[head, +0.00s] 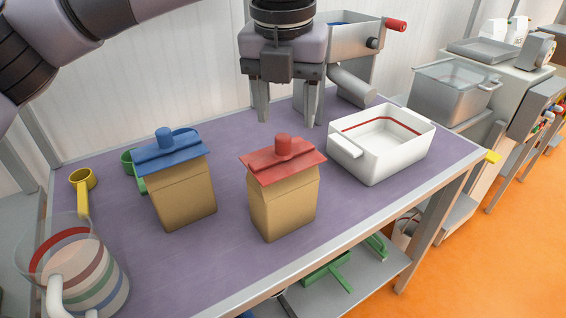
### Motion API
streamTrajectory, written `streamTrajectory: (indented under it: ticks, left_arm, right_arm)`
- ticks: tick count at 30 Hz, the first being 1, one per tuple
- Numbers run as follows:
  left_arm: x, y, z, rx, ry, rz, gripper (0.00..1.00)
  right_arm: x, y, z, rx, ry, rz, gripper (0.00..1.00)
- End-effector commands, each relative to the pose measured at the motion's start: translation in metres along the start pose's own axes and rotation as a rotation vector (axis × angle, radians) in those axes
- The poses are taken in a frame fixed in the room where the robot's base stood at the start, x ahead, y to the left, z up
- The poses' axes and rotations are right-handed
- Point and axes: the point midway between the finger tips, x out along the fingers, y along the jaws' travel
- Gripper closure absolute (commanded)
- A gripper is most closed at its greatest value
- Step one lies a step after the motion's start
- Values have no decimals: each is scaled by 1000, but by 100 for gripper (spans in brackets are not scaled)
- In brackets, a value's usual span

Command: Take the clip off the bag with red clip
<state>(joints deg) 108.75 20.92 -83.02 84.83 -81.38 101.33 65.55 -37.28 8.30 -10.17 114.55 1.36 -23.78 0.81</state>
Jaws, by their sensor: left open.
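A tan paper bag (284,207) stands upright near the middle of the purple table. A red clip (283,161) with a round knob sits across its top. My left gripper (289,118) is open and empty, pointing down above and behind the red clip, apart from it. A second tan bag (184,196) with a blue clip (170,150) stands to the left. My right gripper is not in view.
A white tray with a red stripe (346,148) stands to the right on the table (350,210). A metal hopper with a red handle (352,45) is behind. A striped glass jug (88,275) and yellow scoop (82,187) are at left. The table's front strip is clear.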

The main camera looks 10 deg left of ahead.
Motion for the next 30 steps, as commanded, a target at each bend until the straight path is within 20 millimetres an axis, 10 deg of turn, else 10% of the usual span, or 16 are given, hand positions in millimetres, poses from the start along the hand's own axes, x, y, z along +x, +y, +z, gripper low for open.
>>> streamTrajectory:
  ticks: [23, 28, 30]
  left_arm:
    - [66, 8, 8, 0, 0, 0, 43]
    - [66, 8, 7, 0, 0, 0, 96]
    - [66, 8, 7, 0, 1, 0, 100]
  right_arm:
    - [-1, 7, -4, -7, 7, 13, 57]
    - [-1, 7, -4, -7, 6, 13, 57]
    - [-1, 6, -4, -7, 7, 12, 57]
